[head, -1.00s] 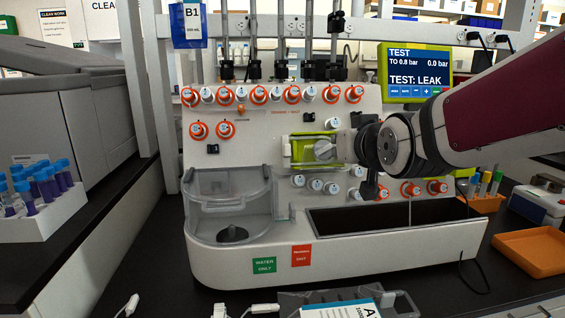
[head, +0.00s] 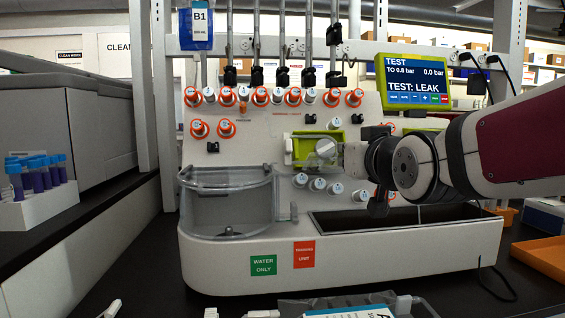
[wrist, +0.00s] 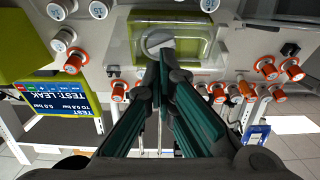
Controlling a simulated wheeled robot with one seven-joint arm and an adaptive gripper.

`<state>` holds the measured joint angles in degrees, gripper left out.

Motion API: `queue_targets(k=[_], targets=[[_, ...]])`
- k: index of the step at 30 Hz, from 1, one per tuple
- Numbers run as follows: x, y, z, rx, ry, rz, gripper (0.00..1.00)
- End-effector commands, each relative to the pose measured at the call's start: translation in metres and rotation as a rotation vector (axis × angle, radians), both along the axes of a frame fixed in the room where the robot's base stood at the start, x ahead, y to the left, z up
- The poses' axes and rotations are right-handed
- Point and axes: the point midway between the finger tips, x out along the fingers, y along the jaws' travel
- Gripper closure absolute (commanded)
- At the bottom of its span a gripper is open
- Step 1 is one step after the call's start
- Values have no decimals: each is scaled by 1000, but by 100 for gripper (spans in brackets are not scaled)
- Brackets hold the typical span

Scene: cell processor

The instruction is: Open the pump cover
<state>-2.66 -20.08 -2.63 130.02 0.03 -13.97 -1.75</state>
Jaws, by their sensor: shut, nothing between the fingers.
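The pump (head: 325,150) is a lime-green housing with a white round rotor on the machine's front panel. In the wrist view, the clear pump cover (wrist: 192,42) lies across the green frame and looks closed. The white rotor (wrist: 157,40) shows at the frame's left side. My gripper (wrist: 164,62) is shut and empty, its fingertips in front of the frame's lower edge, close below the rotor in the wrist view. I cannot tell whether they touch the cover. In the head view my wrist is right of the pump, and the fingertips are hard to make out.
Orange-ringed connectors (head: 260,96) line the panel above. A clear-walled basin (head: 228,205) is at lower left, and a dark trough (head: 370,218) lies below my wrist. The screen (head: 415,80) reads "TEST: LEAK". A rack of tubes (head: 38,205) stands at far left.

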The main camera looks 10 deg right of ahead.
Motion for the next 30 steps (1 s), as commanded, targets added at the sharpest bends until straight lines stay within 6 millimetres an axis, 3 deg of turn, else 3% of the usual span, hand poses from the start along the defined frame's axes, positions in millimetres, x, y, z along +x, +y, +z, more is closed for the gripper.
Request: queue_targets(k=[12, 30], targets=[[-6, 1, -30, -1, 7, 2, 100], [-7, 0, -37, 0, 11, 1, 100]])
